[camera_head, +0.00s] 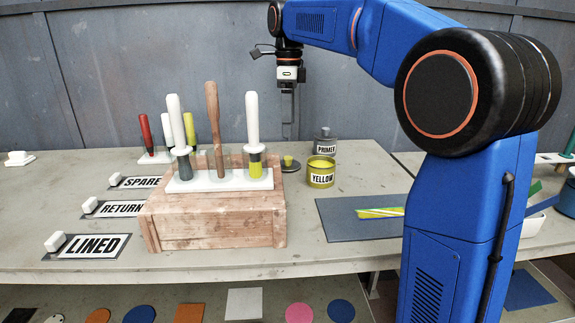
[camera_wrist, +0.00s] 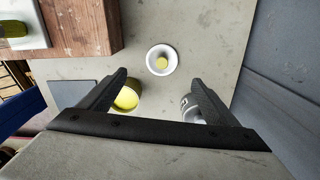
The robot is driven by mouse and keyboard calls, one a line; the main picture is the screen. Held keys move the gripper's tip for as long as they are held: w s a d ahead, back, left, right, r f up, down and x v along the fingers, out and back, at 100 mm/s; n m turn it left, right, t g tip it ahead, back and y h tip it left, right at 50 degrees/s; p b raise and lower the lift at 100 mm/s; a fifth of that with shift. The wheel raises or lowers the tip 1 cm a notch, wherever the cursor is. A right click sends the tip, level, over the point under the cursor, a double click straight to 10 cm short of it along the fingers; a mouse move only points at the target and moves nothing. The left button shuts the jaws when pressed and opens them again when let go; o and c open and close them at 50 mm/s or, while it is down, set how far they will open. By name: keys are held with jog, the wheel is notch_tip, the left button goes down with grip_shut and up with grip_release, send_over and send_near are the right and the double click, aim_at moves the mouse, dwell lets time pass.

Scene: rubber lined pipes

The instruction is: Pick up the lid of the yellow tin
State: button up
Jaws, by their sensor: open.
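The yellow tin (camera_head: 321,173) stands on the bench right of the wooden box, labelled YELLOW; it also shows in the wrist view (camera_wrist: 127,98), partly behind one finger. Its lid (camera_head: 291,168), a round disc with a yellow knob, lies flat on the bench to the left of the tin. In the wrist view the lid (camera_wrist: 161,60) shows whole, just beyond and between the fingertips. My gripper (camera_head: 288,118) is open and empty, pointing down in the air well above the lid, touching nothing.
The PRIMER tin (camera_head: 325,143) stands behind the yellow tin. The wooden box (camera_head: 215,219) with a white rack of upright handled tools (camera_head: 219,181) is close to the lid's left. A blue-grey mat (camera_head: 345,222) lies in front. A wall (camera_head: 200,80) closes the back.

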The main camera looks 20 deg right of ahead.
send_over(289, 157)
jog(key=f, duration=0.6)
jog(key=shift+s+a+f, duration=0.15)
jog(key=shift+s+f, duration=0.05)
jog(key=shift+s, duration=0.2)
jog(key=shift+w+f, duration=0.2)
jog(key=shift+f, duration=2.4)
jog(key=shift+c, duration=0.4)
jog(key=c, duration=1.1)
jog(key=shift+o, duration=0.2)
jog(key=shift+r, duration=0.15)
